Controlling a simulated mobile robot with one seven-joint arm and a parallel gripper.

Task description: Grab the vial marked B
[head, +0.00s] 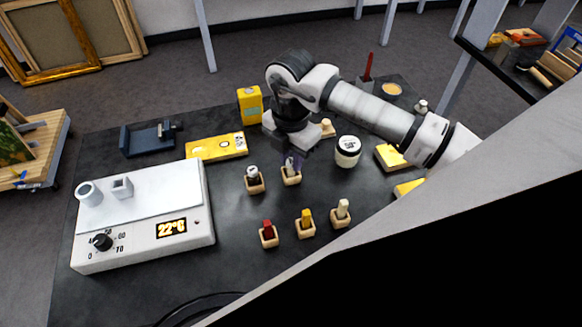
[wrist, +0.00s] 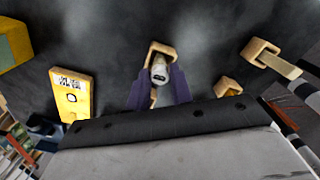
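A small vial with a pale, dark-marked top (wrist: 160,72) stands in a wooden holder (head: 291,178). My gripper (head: 294,160) points down over it. In the wrist view the purple fingers are on either side of the vial, apart, with a narrow gap seeming to show. Contact with the vial is not clear. A second vial (head: 252,172) with a light top and dark body stands in a similar holder just to the left. I cannot read a letter B on either vial.
Red (head: 267,229), yellow (head: 306,216) and cream (head: 342,207) pieces stand in wooden holders in front. A white jar (head: 348,151) is close on the right. A hot plate reading 22°C (head: 145,215) is left. A yellow packet (head: 216,147) and yellow box (head: 250,104) lie behind.

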